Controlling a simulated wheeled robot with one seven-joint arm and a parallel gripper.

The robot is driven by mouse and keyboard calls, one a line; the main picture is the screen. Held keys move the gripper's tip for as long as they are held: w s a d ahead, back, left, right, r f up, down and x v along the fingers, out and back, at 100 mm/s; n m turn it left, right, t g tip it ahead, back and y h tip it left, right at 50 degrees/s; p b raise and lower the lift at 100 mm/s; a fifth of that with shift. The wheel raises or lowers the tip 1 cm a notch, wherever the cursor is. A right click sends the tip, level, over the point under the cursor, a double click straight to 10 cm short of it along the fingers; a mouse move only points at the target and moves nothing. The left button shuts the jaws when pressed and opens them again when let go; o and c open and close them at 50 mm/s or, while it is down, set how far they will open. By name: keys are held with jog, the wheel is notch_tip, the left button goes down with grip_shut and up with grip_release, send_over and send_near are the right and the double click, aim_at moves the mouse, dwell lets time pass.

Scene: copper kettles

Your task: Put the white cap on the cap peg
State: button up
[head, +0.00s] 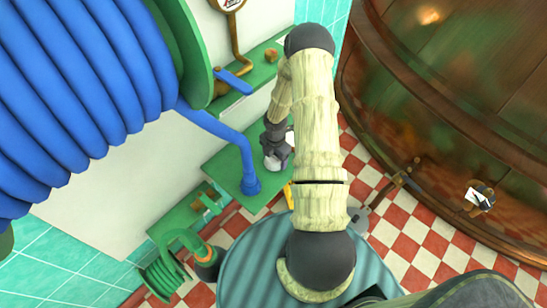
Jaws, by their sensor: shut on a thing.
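My gripper (277,151) is dark grey and hangs over the green shelf by the white wall, near the middle of the view. It is shut on a small white thing, which looks like the white cap (272,163); my gripper hides most of it. I cannot tell whether the cap touches the shelf or is held above it. I cannot make out the cap peg; it may be hidden behind my gripper or arm.
A blue pipe (220,127) comes down to the green shelf (226,170) just left of my gripper. A large blue hose reel (80,90) fills the upper left. A copper kettle (450,80) stands at right. A small green reel (163,274) sits lower left.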

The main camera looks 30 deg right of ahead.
jog(key=shift+d+f, duration=0.1)
jog(key=shift+f, duration=0.55)
dwell(0.4)
jog(key=o, duration=1)
jog(key=shift+w, duration=0.1)
jog(key=shift+r, duration=0.1)
notch_tip(320, 180, up, 17)
jog(key=p, duration=0.2)
jog(key=shift+r+p, duration=0.2)
jog(key=shift+p, duration=0.15)
